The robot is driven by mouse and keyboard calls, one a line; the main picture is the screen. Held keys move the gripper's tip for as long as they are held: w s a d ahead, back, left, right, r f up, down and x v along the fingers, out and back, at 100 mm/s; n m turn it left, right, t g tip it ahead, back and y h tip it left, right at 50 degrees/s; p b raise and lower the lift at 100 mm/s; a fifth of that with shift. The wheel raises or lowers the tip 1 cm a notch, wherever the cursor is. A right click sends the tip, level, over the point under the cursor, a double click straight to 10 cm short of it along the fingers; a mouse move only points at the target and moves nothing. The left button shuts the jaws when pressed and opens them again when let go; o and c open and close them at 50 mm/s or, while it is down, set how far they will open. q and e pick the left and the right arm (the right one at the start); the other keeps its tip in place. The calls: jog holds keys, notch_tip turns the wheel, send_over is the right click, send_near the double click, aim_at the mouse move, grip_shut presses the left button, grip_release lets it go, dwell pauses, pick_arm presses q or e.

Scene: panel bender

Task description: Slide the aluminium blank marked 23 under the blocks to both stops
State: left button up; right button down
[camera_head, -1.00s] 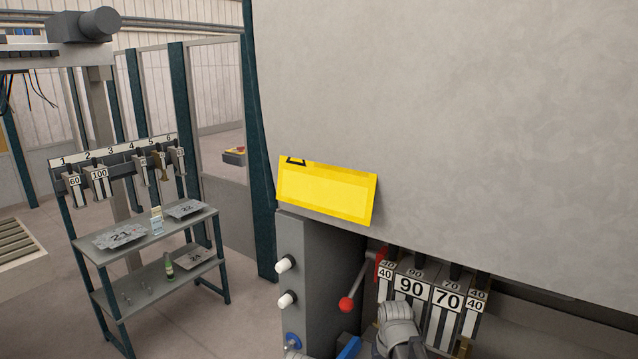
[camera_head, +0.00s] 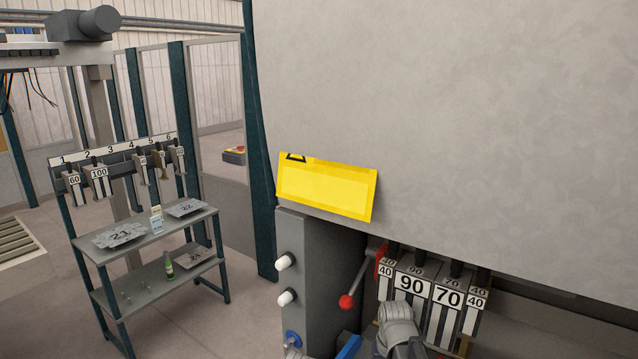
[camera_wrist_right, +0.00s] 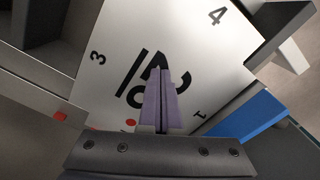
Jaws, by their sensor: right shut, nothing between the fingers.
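A pale metal sheet (camera_wrist_right: 185,40) lies under my right gripper (camera_wrist_right: 158,80) in the right wrist view. Its edges carry the small marks 3, 4 and 1. A large dark mark in its middle is partly hidden by my fingers, so I cannot read its number. My right gripper is shut and empty, with its fingers over the sheet; I cannot tell whether they touch it. In the head view, the blocks marked 90 (camera_head: 411,286) and 70 (camera_head: 447,297) hang between blocks marked 40. The sheet is hidden there. My left gripper is not seen.
A red-knobbed lever (camera_head: 347,301) sticks out left of the blocks. A yellow plate (camera_head: 326,188) sits on the machine's grey front. A rack (camera_head: 139,250) at left holds sheets 21, 22 and 24. A blue part (camera_wrist_right: 246,116) borders the sheet in the wrist view.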

jog(key=shift+w+a, duration=0.3)
jog(key=shift+a, duration=0.15)
jog(key=shift+r, duration=0.1)
dwell(0.4)
notch_tip(320, 180, up, 7)
jog(key=p, duration=0.7)
